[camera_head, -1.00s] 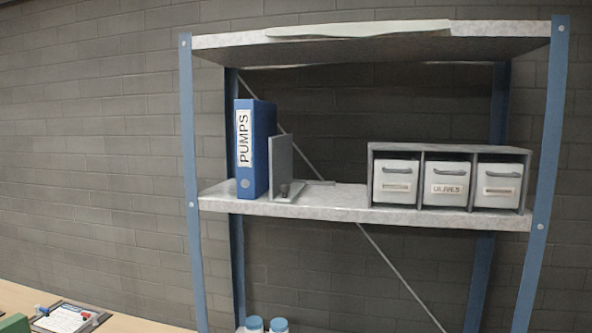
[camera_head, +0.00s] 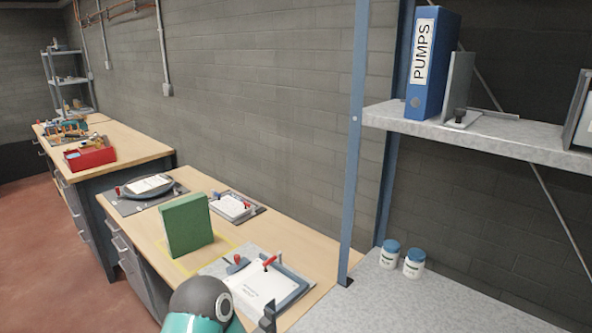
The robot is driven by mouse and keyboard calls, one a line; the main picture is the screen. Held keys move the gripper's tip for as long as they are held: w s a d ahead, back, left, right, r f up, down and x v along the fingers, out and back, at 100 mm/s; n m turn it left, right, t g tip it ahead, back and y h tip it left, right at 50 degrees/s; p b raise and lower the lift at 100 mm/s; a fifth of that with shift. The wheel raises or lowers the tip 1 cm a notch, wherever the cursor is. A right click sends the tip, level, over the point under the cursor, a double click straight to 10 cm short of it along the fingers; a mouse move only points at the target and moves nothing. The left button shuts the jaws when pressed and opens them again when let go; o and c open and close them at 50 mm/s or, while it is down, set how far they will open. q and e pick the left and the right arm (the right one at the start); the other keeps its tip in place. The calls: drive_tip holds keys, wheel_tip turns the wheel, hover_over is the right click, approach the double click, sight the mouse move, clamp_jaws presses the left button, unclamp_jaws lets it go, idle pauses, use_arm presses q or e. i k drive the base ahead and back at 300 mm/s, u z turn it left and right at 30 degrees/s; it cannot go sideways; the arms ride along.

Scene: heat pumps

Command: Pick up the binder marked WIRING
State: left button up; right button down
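No binder with a readable WIRING label shows. A green binder-like block (camera_head: 186,225) stands upright on the wooden bench, inside a yellow outlined area; no lettering is visible on the faces I see. A blue binder marked PUMPS (camera_head: 431,65) stands on the upper shelf at the right, beside a grey bookend (camera_head: 458,85). A rounded grey and teal part of my own arm shows at the bottom edge, in front of the bench.
Two white jars (camera_head: 401,259) stand on the lower shelf. A red box (camera_head: 90,154) sits on the farther bench.

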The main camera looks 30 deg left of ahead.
sight(186, 223)
drive_tip(key=z, duration=1.35)
drive_tip(key=i, duration=0.1)
drive_tip(key=u, duration=2.85)
drive_tip(key=k, duration=0.9)
drive_tip(key=u, duration=0.1)
drive_tip(key=i, duration=0.9)
drive_tip(key=u, duration=0.4)
